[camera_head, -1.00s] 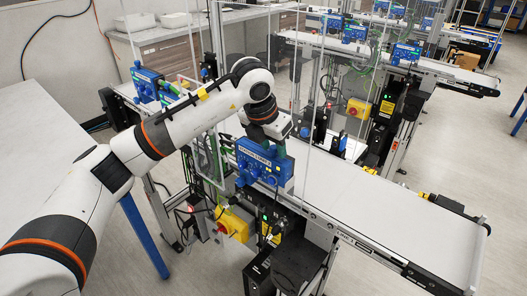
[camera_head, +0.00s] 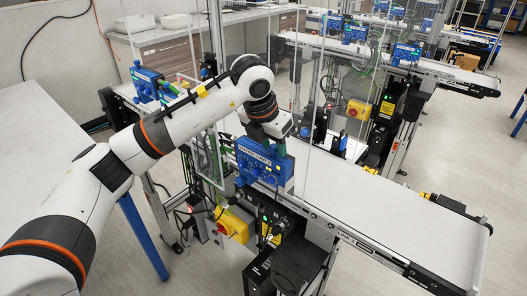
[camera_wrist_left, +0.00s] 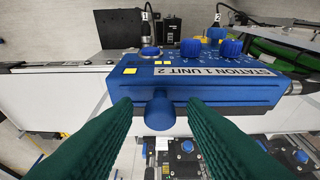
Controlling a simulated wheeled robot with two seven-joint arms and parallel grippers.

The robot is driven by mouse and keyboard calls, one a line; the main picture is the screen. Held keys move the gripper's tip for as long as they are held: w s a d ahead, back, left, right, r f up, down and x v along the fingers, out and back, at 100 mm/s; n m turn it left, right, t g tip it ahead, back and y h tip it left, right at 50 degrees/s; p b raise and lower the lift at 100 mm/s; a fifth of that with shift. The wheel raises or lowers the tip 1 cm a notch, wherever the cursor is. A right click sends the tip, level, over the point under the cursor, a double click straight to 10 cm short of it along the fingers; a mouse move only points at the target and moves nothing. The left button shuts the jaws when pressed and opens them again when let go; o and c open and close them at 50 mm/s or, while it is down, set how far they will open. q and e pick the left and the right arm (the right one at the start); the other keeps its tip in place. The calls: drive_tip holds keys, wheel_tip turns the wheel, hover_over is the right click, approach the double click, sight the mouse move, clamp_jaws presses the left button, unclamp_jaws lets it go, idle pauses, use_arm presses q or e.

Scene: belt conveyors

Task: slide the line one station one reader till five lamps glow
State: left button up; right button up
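The blue reader unit (camera_head: 262,162) labelled STATION 1 UNIT 2 is mounted at the side of the near conveyor. My right gripper is not in view.
The near belt (camera_head: 390,215) is empty. A yellow switch box (camera_head: 232,224) hangs below the unit. Clear upright panels and posts stand close to the arm. Another blue unit (camera_head: 146,82) is behind the arm, and more blue units line the far conveyor (camera_head: 440,75).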

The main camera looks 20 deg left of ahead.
use_arm(q)
clamp_jaws()
drive_tip(key=shift+r, duration=0.5)
idle(0.8)
drive_tip(key=shift+f+b, duration=0.45)
drive_tip(key=shift+b, duration=0.25)
drive_tip(key=shift+f+b, duration=0.65)
drive_tip(key=shift+b, duration=0.6)
idle(2.1)
idle(0.3)
drive_tip(key=shift+o, duration=0.9)
unclamp_jaws()
drive_tip(key=shift+r, duration=0.1)
